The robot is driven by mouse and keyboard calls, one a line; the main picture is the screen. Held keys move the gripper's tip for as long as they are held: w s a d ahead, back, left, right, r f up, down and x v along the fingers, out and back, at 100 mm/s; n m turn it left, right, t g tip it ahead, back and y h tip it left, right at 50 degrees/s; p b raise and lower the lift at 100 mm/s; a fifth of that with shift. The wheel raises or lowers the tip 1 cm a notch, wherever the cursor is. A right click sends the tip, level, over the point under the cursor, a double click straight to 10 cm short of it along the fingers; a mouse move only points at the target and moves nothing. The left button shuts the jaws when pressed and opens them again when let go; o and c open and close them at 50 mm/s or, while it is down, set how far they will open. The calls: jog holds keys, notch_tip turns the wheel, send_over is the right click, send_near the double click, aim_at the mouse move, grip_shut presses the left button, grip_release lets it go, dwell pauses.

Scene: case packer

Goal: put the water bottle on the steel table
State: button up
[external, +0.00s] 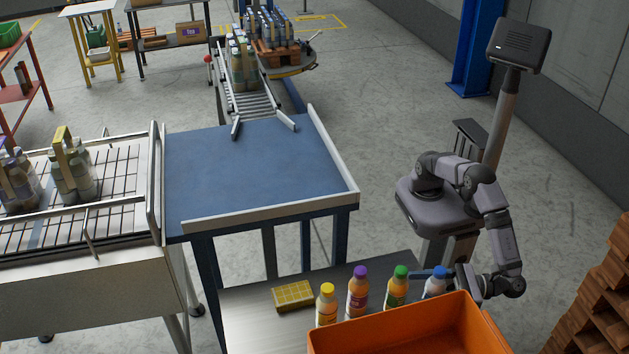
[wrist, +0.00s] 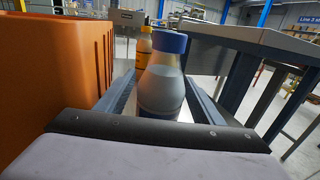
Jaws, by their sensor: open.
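The water bottle (external: 434,285), with a blue cap and pale body, stands upright on the steel table (external: 250,318) at its right end, beside the orange crate. In the wrist view the water bottle (wrist: 162,88) is close and upright between the two fingers. My gripper (external: 430,274) is open and reaches in low from the right at the bottle. In the wrist view my gripper (wrist: 163,84) has one finger on each side of the bottle, with no clear grip on it. The bottle's foot is hidden by the crate in the external view and by my gripper in the wrist view.
An orange crate (external: 400,335) stands close in front of the bottles. Green-capped (external: 397,288), purple-capped (external: 357,292) and yellow-capped (external: 326,304) bottles stand in a row to the left, by a yellow box (external: 293,296). A blue-topped table (external: 250,170) stands behind. The steel table's left part is clear.

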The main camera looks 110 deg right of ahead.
jog(key=b+v, duration=0.2)
jog(key=v, duration=0.9)
jog(key=shift+s+b, duration=0.3)
jog(key=shift+b, duration=0.05)
jog(key=s+d+f+m+g+h+p, duration=0.1)
jog(key=s+d+f+m+g, duration=0.1)
jog(key=d+f+m+g, duration=0.45)
jog(key=w+d+r+m+g+p, duration=0.1)
jog(key=w+d+m+g+p, duration=0.1)
jog(key=d, duration=0.3)
jog(key=w+d+r+m+g+p, duration=0.1)
jog(key=w+d+m+g+p, duration=0.1)
jog(key=d+g+p, duration=0.2)
jog(key=w+d+r+m+g+p, duration=0.1)
jog(key=w+d+m+g+p, duration=0.1)
jog(key=d, duration=0.4)
jog(key=shift+w+d+r+m+g+p, duration=0.1)
jog(key=shift+d+r+m+g+p, duration=0.3)
jog(key=shift+g, duration=0.25)
jog(key=w+d+f+m+y, duration=0.2)
jog(key=d+m+y, duration=0.1)
jog(key=d+m, duration=0.6)
jog(key=w+d+f+m+g+y+b, duration=0.1)
jog(key=w+d+f+m+y, duration=0.1)
jog(key=d+m, duration=0.8)
jog(key=d+f+y, duration=0.1)
jog(key=d, duration=0.6)
jog(key=shift+f+g, duration=0.2)
jog(key=shift+g, duration=0.1)
